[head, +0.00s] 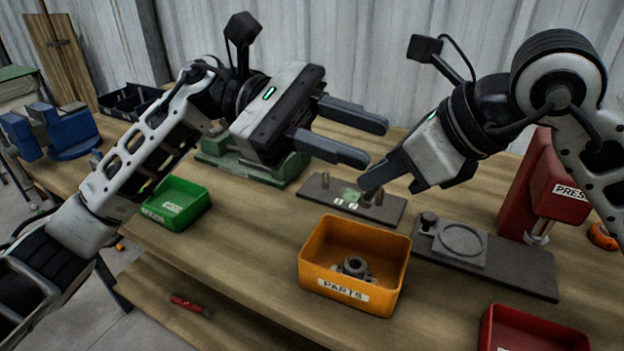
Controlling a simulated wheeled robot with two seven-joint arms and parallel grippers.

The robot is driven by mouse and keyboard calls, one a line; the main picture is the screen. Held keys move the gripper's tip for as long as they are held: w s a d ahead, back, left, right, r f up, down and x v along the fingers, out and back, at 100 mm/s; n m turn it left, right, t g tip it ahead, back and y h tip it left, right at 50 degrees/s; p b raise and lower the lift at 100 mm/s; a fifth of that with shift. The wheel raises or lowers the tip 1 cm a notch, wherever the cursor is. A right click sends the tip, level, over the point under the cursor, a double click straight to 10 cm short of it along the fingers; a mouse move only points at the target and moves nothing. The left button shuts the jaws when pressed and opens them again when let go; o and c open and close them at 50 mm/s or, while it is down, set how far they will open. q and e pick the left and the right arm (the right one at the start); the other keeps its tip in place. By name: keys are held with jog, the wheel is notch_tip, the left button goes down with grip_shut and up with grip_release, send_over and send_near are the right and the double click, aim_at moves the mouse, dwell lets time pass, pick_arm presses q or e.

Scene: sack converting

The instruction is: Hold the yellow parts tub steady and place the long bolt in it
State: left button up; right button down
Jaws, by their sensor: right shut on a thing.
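The yellow parts tub (312,262), labelled PARTS, stands on the bench at front centre with grey metal parts (355,267) inside. My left gripper (378,142) is open and empty, above and behind the tub, not touching it. My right gripper (367,187) points down-left at the dark plate (312,194) behind the tub, its jaws shut on a small grey thing, apparently the long bolt, mostly hidden by the fingers. Grey pegs stand on the plate, one at its left (325,180) and one beside my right fingertips (379,197).
A green bin (178,205) stands left of the tub. A dark fixture with a round recess (460,240) and a red press (545,190) are at right. A red bin (535,335) is at front right. A green-based device (215,150) sits behind my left gripper.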

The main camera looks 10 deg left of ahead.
pick_arm(q)
notch_tip(320, 180, down, 2)
jog(key=w+m+t+y, duration=0.2)
jog(key=m+y, duration=0.1)
jog(key=y, duration=0.1)
jog(key=m+t+y, duration=0.4)
jog(key=m+y, duration=0.4)
jog(key=y, duration=0.4)
send_over(312, 234)
notch_tip(312, 234, down, 9)
jog(key=shift+f+m, duration=0.25)
jog(key=shift+m, duration=0.05)
notch_tip(312, 234, down, 12)
jog(key=shift+r, duration=0.2)
grip_shut()
